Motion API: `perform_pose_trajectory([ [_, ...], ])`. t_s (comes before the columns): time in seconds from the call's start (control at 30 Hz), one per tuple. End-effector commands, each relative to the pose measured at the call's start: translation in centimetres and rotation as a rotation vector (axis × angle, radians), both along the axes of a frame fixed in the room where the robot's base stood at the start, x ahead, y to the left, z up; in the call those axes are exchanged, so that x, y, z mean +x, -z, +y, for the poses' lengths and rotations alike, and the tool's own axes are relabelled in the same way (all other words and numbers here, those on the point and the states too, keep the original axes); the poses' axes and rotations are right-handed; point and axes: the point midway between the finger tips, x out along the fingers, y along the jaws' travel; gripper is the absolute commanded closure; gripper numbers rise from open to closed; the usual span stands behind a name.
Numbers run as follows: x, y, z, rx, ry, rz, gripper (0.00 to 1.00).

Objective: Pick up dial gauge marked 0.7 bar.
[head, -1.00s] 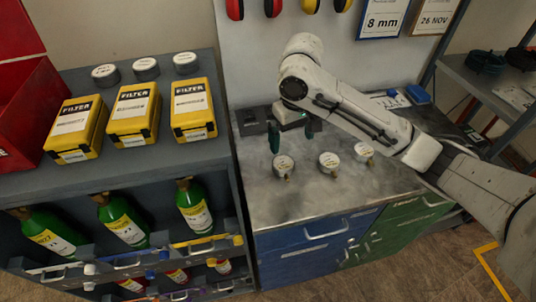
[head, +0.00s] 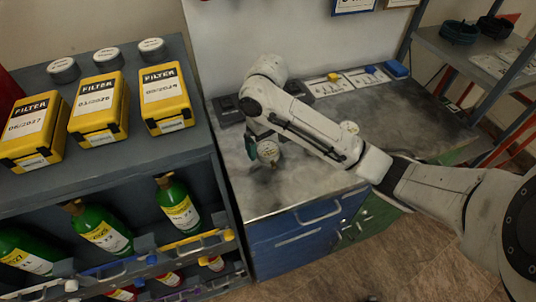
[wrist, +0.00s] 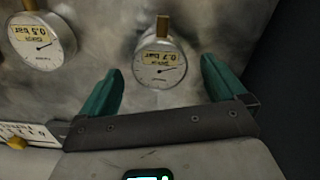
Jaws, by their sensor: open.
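The dial gauge marked 0.7 bar (wrist: 160,62) shows in the wrist view, upside down, with a round white face, yellow label and brass stem. My gripper (wrist: 162,68) is open, its two green fingers on either side of the gauge's lower part, with gaps between. In the head view the gauge (head: 268,152) is on the grey worktop beside the green fingers of my gripper (head: 262,146). A second gauge (wrist: 43,40), its label apparently 0.5 bar, is at the left of the wrist view. Another gauge (head: 349,128) is partly hidden behind my arm in the head view.
The worktop (head: 400,110) is clear to the right. Printed cards (head: 368,77) and a blue block (head: 396,69) lie at its back. At left, a grey shelf (head: 110,165) holds yellow filter boxes (head: 168,98), round tins (head: 107,58) and green bottles (head: 178,205).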

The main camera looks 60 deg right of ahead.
Motion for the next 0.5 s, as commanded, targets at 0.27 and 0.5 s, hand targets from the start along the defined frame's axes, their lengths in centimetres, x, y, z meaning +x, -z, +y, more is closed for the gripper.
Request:
perform_pose_trajectory([
  [0.27,0.0,0.89,-0.02,0.0,-0.001,-0.001,0.02],
  [0.5,0.0,0.89,-0.01,0.0,-0.001,-0.001,0.18],
])
